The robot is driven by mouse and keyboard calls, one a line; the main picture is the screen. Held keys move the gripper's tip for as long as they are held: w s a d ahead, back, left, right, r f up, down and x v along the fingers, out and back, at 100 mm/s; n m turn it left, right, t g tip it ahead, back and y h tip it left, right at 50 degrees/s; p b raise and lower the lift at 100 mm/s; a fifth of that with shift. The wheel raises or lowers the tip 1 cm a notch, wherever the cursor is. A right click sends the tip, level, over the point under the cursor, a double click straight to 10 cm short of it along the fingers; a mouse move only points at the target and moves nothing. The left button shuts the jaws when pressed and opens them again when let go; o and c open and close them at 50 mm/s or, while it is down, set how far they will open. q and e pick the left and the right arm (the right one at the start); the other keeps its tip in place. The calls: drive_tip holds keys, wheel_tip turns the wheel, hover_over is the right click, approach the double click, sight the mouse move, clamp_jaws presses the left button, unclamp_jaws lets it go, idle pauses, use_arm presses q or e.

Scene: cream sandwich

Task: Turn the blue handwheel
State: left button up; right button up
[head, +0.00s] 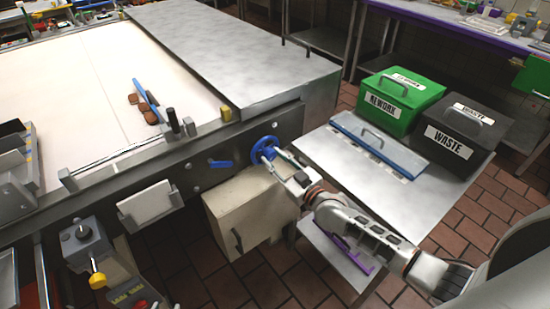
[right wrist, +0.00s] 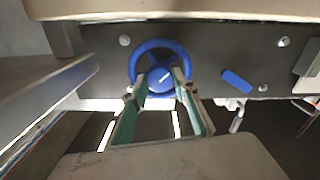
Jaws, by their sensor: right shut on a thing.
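The blue handwheel (head: 264,149) is mounted on the dark side rail of the conveyor machine, near its right end. It also shows in the right wrist view (right wrist: 135,62), upright and facing me. My right gripper (head: 277,153) reaches it from the right in the head view. In the right wrist view its two fingers (right wrist: 163,80) are at the wheel's lower middle part, shut on the wheel. The fingertips cover part of the hub and spokes. My left gripper is not in view.
A blue lever (head: 221,164) sits left of the wheel. A beige box (head: 245,205) is below. A blue bar (head: 149,91) lies across the belt with brown pieces.

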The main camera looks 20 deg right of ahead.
drive_tip(key=m, duration=0.4)
drive_tip(key=shift+m+p, duration=0.3)
drive_tip(key=shift+p, duration=0.05)
drive_tip(key=m, duration=1)
drive_tip(key=shift+m, duration=0.4)
drive_tip(key=m+b, duration=0.1)
drive_tip(key=m, duration=0.4)
drive_tip(key=shift+f, duration=0.1)
drive_tip(key=shift+m, duration=0.3)
drive_tip(key=o, duration=1.1)
drive_tip(key=shift+s, duration=0.1)
